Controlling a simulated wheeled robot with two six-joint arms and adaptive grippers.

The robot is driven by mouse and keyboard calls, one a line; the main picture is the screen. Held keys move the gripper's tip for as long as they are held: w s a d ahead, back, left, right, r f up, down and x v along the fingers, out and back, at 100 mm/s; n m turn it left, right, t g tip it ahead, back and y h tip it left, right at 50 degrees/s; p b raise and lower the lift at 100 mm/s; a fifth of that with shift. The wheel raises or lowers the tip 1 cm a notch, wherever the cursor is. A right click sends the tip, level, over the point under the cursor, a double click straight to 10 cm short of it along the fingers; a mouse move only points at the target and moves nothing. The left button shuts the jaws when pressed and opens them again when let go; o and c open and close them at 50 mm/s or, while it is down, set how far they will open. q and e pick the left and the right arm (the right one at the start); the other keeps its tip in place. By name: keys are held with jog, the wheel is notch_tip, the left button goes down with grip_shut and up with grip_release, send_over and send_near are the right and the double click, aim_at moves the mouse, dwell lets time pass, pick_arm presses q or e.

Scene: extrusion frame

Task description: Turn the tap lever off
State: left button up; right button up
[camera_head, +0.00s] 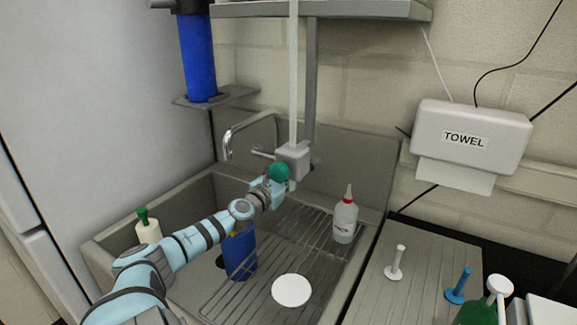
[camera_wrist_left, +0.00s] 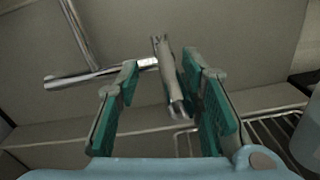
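The chrome tap shows in the head view as a curved spout (camera_head: 236,132) at the back of the sink. In the left wrist view its horizontal pipe (camera_wrist_left: 92,79) runs in from the left, and a metal lever (camera_wrist_left: 170,75) stands near the middle. My left gripper (camera_head: 279,173) reaches over the sink to the tap and hides the lever in the head view. In the left wrist view the gripper (camera_wrist_left: 160,88) is open. Its green-padded fingers stand on either side of the lever, with gaps visible. My right gripper is not in view.
The sink (camera_head: 195,190) holds a wire rack (camera_head: 312,235), a white-and-red bottle (camera_head: 345,218), a blue container (camera_head: 240,255) and a white disc (camera_head: 291,290). A towel dispenser (camera_head: 470,140) hangs on the right wall. A grey box (camera_head: 292,158) sits just behind my gripper.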

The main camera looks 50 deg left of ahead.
pick_arm(q)
notch_tip(320, 180, up, 10)
dwell(0.3)
jog(key=shift+f, duration=0.1)
